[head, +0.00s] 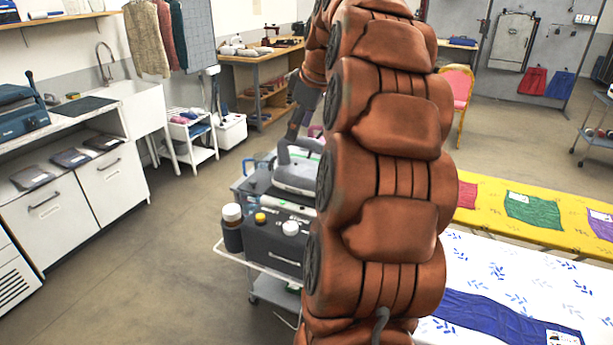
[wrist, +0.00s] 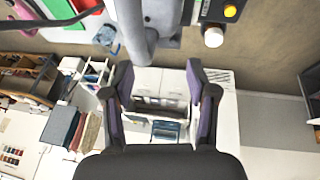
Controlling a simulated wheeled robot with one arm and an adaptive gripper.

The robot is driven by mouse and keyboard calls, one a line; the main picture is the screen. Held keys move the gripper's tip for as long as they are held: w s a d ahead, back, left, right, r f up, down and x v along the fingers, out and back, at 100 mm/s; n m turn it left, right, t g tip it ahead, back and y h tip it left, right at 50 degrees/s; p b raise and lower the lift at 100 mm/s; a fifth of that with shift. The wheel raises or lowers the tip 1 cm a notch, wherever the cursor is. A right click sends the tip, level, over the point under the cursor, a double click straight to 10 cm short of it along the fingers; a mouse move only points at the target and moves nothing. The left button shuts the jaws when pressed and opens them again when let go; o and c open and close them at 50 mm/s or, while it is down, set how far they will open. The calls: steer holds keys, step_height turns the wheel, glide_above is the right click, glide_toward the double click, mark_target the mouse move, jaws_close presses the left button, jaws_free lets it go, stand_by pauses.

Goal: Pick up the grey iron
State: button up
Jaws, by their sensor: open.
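The grey iron (head: 296,176) rests on top of a dark box-like unit on a trolley, partly hidden behind my arm in the head view. In the wrist view its grey handle (wrist: 137,32) comes in from the top and ends close to the left fingertip. Its paler body (wrist: 163,12) shows at the top edge. My gripper (wrist: 159,66) is open, with nothing held between its two dark fingers. In the head view my gripper (head: 296,128) is just above the iron's handle, pointing down. Whether a finger touches the handle I cannot tell.
A sink counter (head: 60,150) stands left, with clear floor between. Cloth-covered tables (head: 480,265) are at right.

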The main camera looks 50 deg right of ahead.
mark_target(303, 138)
steer(key=d, duration=0.3)
steer(key=shift+s+r, duration=0.3)
steer(key=shift+r, duration=0.05)
steer(key=shift+p+x, duration=1.55)
steer(key=shift+x, duration=2.3)
steer(key=shift+d, duration=0.1)
jaws_close()
